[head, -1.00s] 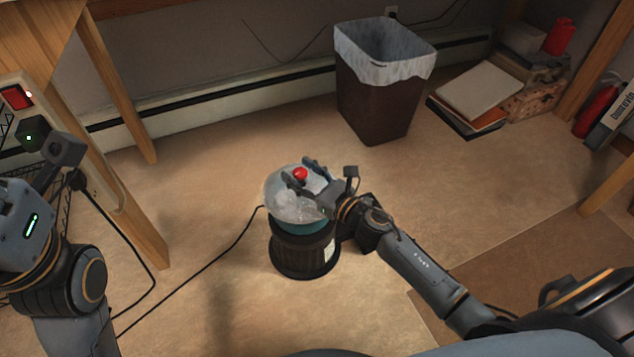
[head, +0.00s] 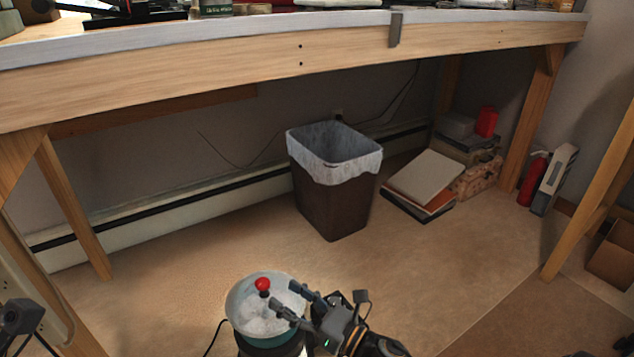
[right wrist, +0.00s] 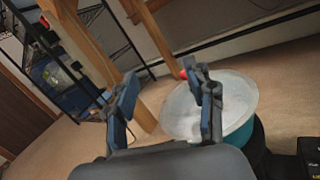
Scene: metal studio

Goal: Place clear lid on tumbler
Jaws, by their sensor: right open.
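The clear domed lid (head: 244,296) with its red knob (head: 262,284) sits on the teal bowl of the tumbler (head: 265,342), low in the head view. The lid looks roughly level; I cannot tell whether its rim is fully seated. My right gripper (head: 283,295) is open and empty at the right side of the knob, with its fingertips over the lid. In the right wrist view the spread fingers (right wrist: 162,76) show, with the knob (right wrist: 184,74) beside the right-hand finger and the lid (right wrist: 240,95) partly behind it. My left gripper's fingers are out of view.
A brown bin (head: 335,205) with a white liner stands behind the tumbler. Books (head: 425,180) and boxes lie to its right, near a red fire extinguisher (head: 533,180). A wooden workbench (head: 230,65) spans overhead. A black cord runs left of the tumbler. Floor around it is clear.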

